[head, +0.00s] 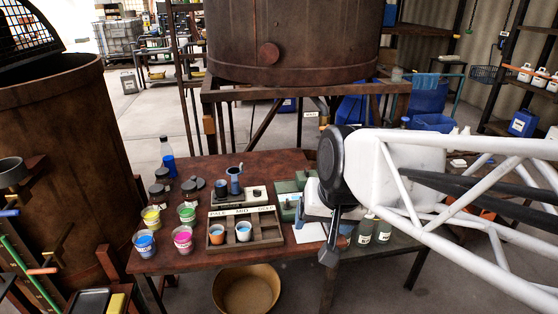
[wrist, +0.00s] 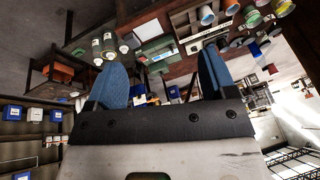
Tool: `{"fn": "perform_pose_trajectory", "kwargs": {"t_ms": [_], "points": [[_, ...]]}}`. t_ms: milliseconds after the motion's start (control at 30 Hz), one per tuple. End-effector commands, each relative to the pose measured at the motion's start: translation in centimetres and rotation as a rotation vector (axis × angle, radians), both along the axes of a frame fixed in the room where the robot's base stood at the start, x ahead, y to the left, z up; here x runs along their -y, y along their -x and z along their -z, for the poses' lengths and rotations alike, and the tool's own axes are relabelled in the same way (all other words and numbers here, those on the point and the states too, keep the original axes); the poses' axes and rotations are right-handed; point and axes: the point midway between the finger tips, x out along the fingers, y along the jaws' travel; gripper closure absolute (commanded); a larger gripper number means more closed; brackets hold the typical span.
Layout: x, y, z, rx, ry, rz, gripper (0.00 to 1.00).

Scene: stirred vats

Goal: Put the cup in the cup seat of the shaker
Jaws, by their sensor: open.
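Several cups stand on the brown table: an orange one (head: 217,233) and a pale blue one (head: 243,231) in a labelled wooden tray (head: 272,241), and yellow (head: 152,217), green (head: 187,215), blue (head: 145,243) and pink (head: 183,238) ones left of it. I cannot tell which is the task's cup. A beige device (head: 252,195) behind the tray, with a dark blue holder (head: 234,181) at its left, looks like the shaker; whether its seat is empty is unclear. My gripper (head: 329,252) is right of the tray, apart from the cups. Its blue fingers (wrist: 167,75) are spread and empty in the wrist view.
Dark jars (head: 158,195) and a blue bottle (head: 167,158) stand at the table's back left. Green boxes (head: 288,205) are right of the shaker, and bottles (head: 366,229) stand beneath my arm. A large rusty vat (head: 290,45) rises behind. A tan basin (head: 246,290) is below the front edge.

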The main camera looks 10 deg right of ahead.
Motion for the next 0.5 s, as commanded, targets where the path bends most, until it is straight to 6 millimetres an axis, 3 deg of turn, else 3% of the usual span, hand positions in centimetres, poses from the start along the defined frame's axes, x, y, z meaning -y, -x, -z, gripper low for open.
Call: {"fn": "perform_pose_trajectory", "kwargs": {"t_ms": [100, 200, 500], "points": [[1.6, 3.6, 1.0, -0.063, 0.085, -0.085, 0.23], [2.4, 5.4, 1.5, -0.098, 0.129, -0.13, 0.23], [2.9, 6.5, 1.9, -0.123, 0.156, -0.161, 0.23]]}}
